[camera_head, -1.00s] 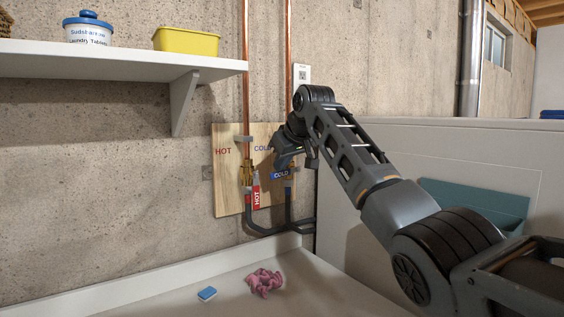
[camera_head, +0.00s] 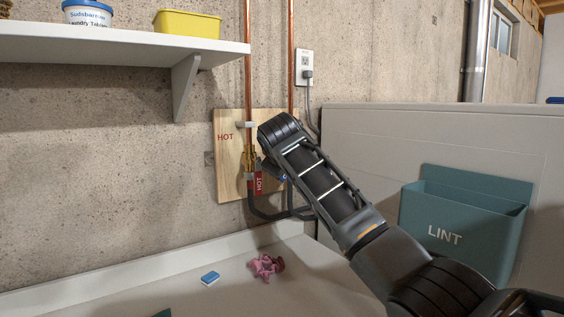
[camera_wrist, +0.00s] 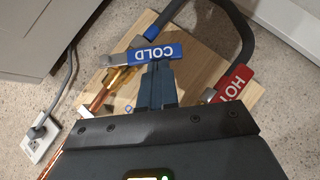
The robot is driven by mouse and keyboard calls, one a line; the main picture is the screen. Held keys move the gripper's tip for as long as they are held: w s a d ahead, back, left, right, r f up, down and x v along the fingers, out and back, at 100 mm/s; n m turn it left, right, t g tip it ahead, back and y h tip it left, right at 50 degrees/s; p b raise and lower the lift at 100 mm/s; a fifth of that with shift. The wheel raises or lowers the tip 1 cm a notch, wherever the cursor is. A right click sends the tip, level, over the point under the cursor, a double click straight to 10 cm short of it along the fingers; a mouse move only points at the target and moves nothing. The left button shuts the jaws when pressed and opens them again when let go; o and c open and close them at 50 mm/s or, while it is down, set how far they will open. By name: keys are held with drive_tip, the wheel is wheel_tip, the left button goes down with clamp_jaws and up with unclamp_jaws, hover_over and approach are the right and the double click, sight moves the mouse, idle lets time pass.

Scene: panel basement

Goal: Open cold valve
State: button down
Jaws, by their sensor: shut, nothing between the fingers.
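The cold valve's blue lever (camera_wrist: 155,52), lettered COLD, shows in the wrist view, lying at an angle across its brass and copper pipe. My gripper (camera_wrist: 158,66) is shut and empty. Its fingertips are at the lever's near edge, beside the lettering; I cannot tell if they touch. In the head view my arm covers most of the cold valve, and only a small blue bit (camera_head: 284,177) shows. My fingers are hidden there.
The red HOT lever (camera_head: 258,184) hangs close to the left of the cold valve; it also shows in the wrist view (camera_wrist: 232,84). A wooden board (camera_head: 228,165) backs both. A teal LINT bin (camera_head: 455,220) is at right. A shelf (camera_head: 120,52) juts out upper left.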

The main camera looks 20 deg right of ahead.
drive_tip(key=d+f+n+t+h+b, duration=0.2)
drive_tip(key=f+b, duration=0.1)
drive_tip(key=w+d+f+n+t+h+b, duration=0.1)
drive_tip(key=n+h, duration=0.1)
drive_tip(key=shift+f+t, duration=0.25)
drive_tip(key=shift+t, duration=0.15)
drive_tip(key=shift+d+f+b, duration=0.15)
drive_tip(key=shift+b, duration=0.2)
idle(0.5)
